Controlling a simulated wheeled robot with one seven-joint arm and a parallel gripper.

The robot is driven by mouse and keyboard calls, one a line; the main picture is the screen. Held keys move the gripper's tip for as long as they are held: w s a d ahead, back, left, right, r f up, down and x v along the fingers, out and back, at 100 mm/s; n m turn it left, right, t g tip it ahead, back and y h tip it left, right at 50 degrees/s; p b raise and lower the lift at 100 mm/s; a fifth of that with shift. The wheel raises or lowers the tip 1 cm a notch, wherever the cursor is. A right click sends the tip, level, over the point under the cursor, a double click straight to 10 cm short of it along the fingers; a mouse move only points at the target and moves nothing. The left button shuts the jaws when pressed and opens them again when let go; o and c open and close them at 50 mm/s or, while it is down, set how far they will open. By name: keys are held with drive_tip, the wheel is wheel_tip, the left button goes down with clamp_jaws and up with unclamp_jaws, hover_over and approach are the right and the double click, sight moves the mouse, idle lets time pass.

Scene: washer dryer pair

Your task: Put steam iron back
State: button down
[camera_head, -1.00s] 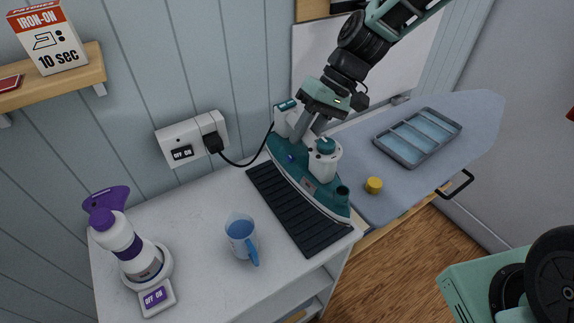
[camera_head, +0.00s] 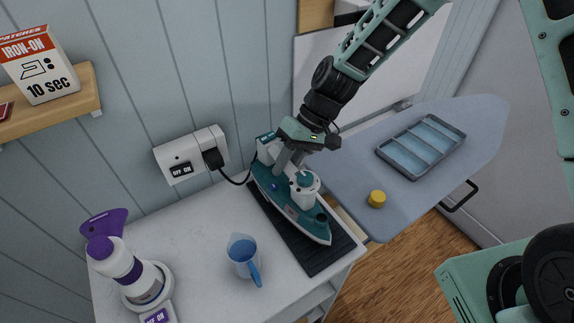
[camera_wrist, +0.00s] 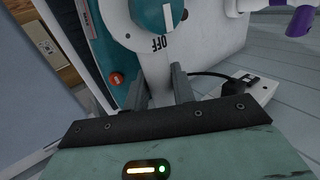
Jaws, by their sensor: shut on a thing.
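The teal and white steam iron (camera_head: 292,205) is over the black ribbed mat (camera_head: 318,252) on the white counter. Its long side runs along the mat; I cannot tell whether its sole touches the mat. My gripper (camera_head: 285,163) is shut on the iron's upper part, near its rear. In the wrist view my gripper's fingers (camera_wrist: 160,88) reach the iron's body (camera_wrist: 185,45), beside a dial marked OFF. The iron's black cord runs to a plug in the wall outlet (camera_head: 190,155).
A blue measuring cup (camera_head: 243,256) stands left of the mat. A purple and white steamer (camera_head: 128,262) stands at the counter's left. The ironing board (camera_head: 345,185) at right holds a blue-grey tray (camera_head: 421,146) and a yellow cylinder (camera_head: 377,198). A shelf holds an iron-on box (camera_head: 38,70).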

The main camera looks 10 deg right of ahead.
drive_tip(key=shift+f, duration=0.7)
drive_tip(key=shift+f, duration=0.1)
drive_tip(key=shift+f, duration=0.1)
drive_tip(key=c, duration=1.2)
unclamp_jaws()
drive_tip(key=shift+o, duration=0.2)
